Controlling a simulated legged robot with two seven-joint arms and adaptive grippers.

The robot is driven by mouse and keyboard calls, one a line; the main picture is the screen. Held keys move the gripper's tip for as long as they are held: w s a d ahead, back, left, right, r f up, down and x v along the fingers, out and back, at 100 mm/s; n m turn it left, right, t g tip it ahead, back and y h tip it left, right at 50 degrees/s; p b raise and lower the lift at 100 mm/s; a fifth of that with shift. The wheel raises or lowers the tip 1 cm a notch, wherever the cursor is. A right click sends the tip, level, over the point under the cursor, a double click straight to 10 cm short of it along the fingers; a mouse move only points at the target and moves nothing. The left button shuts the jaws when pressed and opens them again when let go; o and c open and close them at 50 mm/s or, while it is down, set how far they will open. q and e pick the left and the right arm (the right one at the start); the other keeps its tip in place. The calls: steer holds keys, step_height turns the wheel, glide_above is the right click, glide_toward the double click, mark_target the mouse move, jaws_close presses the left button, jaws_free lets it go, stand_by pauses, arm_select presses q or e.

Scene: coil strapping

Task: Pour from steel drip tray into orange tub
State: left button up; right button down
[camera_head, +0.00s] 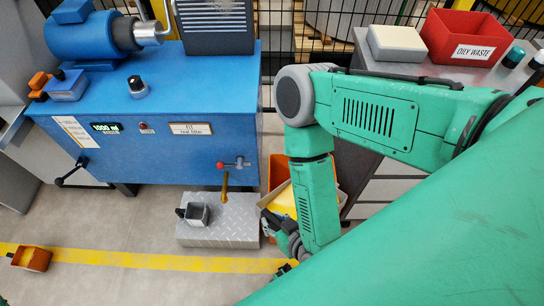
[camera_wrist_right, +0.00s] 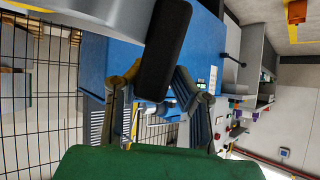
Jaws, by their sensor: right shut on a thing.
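The orange tub (camera_head: 278,168) stands on the floor right of the blue machine, partly hidden by my right arm. A yellow surface (camera_head: 284,202) shows at it, framed by a pale edge; I cannot tell whether it is liquid. My right gripper (camera_head: 285,238) is low at the tub's front side, partly hidden by its own wrist. In the wrist view its fingers (camera_wrist_right: 158,100) are closed around a black handle (camera_wrist_right: 166,48). A grey metal piece (camera_wrist_right: 95,14) at the top left looks like part of the steel drip tray. My left gripper is not in view.
A diamond-plate step (camera_head: 220,235) carries a small steel jug (camera_head: 196,213) below the brass spout (camera_head: 225,185) of the blue machine (camera_head: 150,150). A bench at the right holds a red oily waste bin (camera_head: 465,35).

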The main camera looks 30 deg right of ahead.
steer(key=shift+w+d+r+g+y+p, duration=0.1)
steer(key=shift+w+d+r+g+p, duration=0.1)
steer(key=shift+r+p, duration=0.35)
steer(key=shift+w+d+r+g+y+p, duration=0.1)
steer(key=shift+w+r+g+p, duration=0.1)
steer(key=shift+r+p, duration=0.3)
steer(key=shift+w+d+r+g+y+p, duration=0.1)
steer(key=shift+r+g+p, duration=0.1)
steer(key=shift+r+p, duration=0.3)
steer(key=shift+r+m, duration=0.15)
steer(key=shift+m, duration=0.15)
steer(key=shift+w+d+r+g+p, duration=0.2)
steer(key=shift+w+d+r+p, duration=0.05)
steer(key=shift+r+p, duration=0.3)
steer(key=shift+w+d+r+g+p, duration=0.25)
steer(key=shift+r+p, duration=0.15)
steer(key=shift+r, duration=0.1)
steer(key=shift+w+d+r+m+g+y+p, duration=0.2)
steer(key=shift+w+d+r+p, duration=0.1)
steer(key=shift+r+p, duration=0.15)
steer(key=shift+w+d+r+m+g+y+p, duration=0.2)
steer(key=shift+w+r+p, duration=0.15)
steer(key=shift+r, duration=0.2)
